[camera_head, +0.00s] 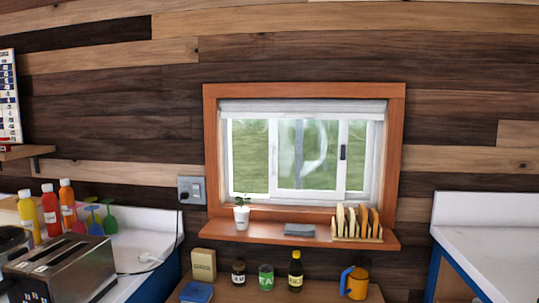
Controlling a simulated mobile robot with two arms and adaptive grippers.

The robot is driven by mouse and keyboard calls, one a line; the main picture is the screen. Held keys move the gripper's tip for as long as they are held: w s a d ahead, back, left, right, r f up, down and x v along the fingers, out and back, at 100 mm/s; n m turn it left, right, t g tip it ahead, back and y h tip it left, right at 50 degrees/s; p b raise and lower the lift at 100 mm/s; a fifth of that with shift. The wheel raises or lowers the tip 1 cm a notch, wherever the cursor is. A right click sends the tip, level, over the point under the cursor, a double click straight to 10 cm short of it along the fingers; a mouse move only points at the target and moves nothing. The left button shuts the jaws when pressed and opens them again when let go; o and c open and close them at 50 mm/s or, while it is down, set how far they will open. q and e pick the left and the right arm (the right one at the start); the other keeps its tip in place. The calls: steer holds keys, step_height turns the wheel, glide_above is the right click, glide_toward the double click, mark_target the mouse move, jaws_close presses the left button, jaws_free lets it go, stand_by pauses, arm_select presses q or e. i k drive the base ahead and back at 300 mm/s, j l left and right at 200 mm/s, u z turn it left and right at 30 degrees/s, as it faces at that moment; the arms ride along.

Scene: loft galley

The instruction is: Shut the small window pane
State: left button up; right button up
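The window (305,104) is set in the wood wall inside a reddish wooden frame (397,150), with a white inner frame and a rolled white blind at its top. Its middle pane (307,155) has white stiles and shows pale reflections over green outdoors. A dark handle (342,152) sits on the pane's right stile. To the right of that stile is a narrow section showing green; I cannot tell whether it is glass or an open gap. Neither of my grippers is in view.
The sill (270,231) holds a potted plant (242,217), a grey folded cloth (299,229) and a wooden rack (357,231) with plates. Below stand jars, a bottle (295,272) and an orange mug (355,284). A toaster (65,268) stands left; the right counter (490,250) is clear.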

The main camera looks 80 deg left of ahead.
mark_target(339, 194)
steer(key=u, duration=2.1)
steer(key=i+l+u, duration=0.1)
steer(key=u, duration=0.2)
